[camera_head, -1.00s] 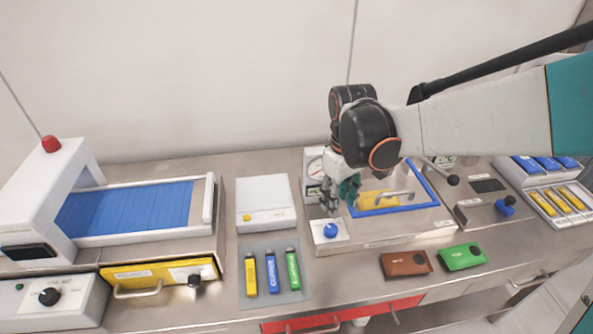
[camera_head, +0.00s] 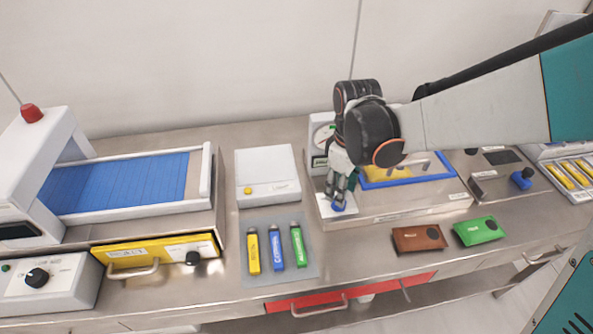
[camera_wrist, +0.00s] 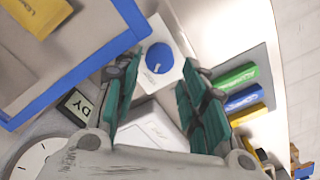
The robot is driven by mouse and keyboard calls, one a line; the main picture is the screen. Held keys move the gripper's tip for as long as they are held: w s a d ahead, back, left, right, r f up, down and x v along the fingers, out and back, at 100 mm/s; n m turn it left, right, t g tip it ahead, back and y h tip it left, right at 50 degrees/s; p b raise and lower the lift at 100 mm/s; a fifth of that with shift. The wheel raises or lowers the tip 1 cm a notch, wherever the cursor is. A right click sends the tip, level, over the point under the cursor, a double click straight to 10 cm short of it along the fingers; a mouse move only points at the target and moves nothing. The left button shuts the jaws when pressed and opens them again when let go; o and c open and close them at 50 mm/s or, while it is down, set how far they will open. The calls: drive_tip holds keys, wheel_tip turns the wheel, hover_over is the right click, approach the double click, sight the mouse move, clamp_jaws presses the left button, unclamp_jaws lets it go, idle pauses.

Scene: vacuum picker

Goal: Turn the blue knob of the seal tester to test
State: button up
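The seal tester (camera_head: 400,211) is a low metal box with a blue-framed window over a yellow pouch. Its blue knob (camera_head: 338,208) sits on a white plate at the front left corner. In the wrist view the knob (camera_wrist: 159,58) is a round blue disc with a white pointer mark. My gripper (camera_head: 341,195) points down at the knob. In the wrist view my gripper (camera_wrist: 160,66) is open, with one finger on each side of the knob and a gap to both. I cannot tell how far down the knob the fingertips reach.
A gauge (camera_wrist: 34,160) and a small display (camera_wrist: 76,107), partly hidden and ending in "DY", stand beside the knob. A white box (camera_head: 267,175) and a grey mat (camera_head: 307,270) with coloured packs lie left. Brown (camera_head: 418,239) and green (camera_head: 478,231) pouches lie in front.

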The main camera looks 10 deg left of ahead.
drive_tip(key=shift+f+b, duration=1.3)
drive_tip(key=shift+f, duration=0.95)
drive_tip(key=shift+c, duration=0.3)
drive_tip(key=c, duration=0.7)
